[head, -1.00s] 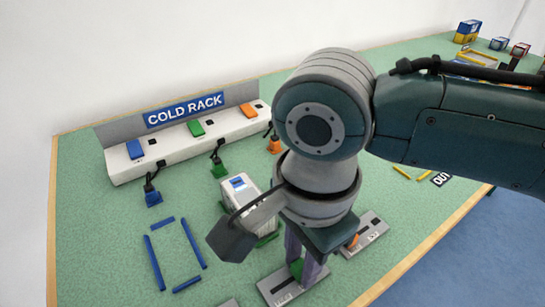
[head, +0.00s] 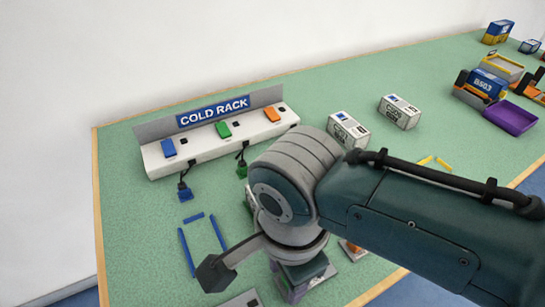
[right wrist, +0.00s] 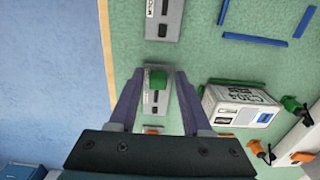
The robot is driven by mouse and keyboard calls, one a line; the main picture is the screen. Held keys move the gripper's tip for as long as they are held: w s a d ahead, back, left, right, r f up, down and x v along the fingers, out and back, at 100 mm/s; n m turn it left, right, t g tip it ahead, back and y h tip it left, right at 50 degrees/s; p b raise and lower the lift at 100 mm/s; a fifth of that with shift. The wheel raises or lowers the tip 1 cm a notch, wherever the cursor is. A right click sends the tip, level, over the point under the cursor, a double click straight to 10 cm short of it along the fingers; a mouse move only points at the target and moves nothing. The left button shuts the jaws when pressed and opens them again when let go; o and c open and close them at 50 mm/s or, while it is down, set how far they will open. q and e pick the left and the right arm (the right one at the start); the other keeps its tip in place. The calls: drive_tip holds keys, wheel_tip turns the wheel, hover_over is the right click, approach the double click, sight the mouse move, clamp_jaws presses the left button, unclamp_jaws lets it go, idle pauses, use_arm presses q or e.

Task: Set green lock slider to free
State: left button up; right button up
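The green lock slider (right wrist: 156,78) is a green knob on a light grey plate (right wrist: 158,100) in the right wrist view. My right gripper (right wrist: 160,71) is open, with one purple finger on each side of the knob and a gap on both sides. Whether the fingers reach down to the knob's height I cannot tell. In the head view my right gripper (head: 291,287) is low at the bottom middle, and my own arm hides most of the plate and the slider. My left gripper is not in view.
Blue strips (head: 186,252) mark a bay.

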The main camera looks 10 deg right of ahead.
drive_tip(key=shift+o, duration=0.4)
drive_tip(key=shift+d, duration=0.1)
drive_tip(key=shift+r, duration=0.1)
wheel_tip(320, 180, up, 9)
drive_tip(key=p, duration=0.4)
drive_tip(key=shift+r, duration=0.35)
drive_tip(key=shift+s, duration=0.1)
